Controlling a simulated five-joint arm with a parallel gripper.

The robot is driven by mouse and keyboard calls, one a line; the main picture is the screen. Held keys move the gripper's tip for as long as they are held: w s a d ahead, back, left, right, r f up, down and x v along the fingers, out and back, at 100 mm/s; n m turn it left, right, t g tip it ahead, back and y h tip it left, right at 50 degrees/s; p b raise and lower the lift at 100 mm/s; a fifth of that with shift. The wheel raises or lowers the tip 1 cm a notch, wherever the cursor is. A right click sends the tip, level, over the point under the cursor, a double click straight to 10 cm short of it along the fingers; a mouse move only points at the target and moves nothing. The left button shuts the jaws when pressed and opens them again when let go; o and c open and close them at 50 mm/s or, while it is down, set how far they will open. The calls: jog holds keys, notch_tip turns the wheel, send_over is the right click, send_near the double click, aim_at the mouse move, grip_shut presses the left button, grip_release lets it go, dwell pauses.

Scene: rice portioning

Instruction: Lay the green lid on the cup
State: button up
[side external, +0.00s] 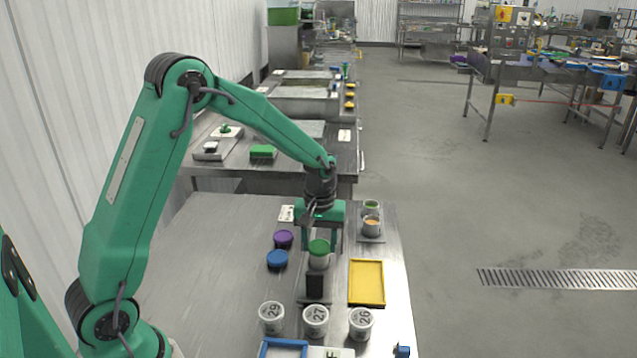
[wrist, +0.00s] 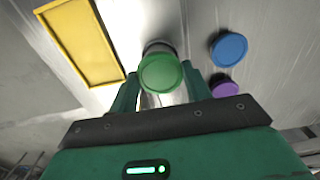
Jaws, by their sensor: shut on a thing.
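The green lid (side external: 319,246) is between the fingers of my gripper (side external: 320,238), which is shut on it. In the wrist view, the lid (wrist: 160,74) shows round between the two fingertips. The white-grey cup (side external: 319,262) stands directly under the lid in the side view. In the wrist view, only a grey edge of the cup (wrist: 158,46) shows behind the lid. The lid looks roughly level and over the cup's mouth. I cannot tell whether it touches the rim, which is hidden.
A dark block (side external: 314,281) stands just in front of the cup. Purple (side external: 283,239) and blue (side external: 277,259) lids lie left; a yellow tray (side external: 366,283) lies right. Several numbered tubs (side external: 316,320) stand in front. The table's left side is clear.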

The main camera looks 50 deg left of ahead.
dwell(0.3)
jog(key=o, duration=1.3)
jog(key=shift+o, duration=0.2)
jog(key=shift+r, duration=0.15)
jog(key=shift+r, duration=3.3)
jog(key=shift+r, duration=0.15)
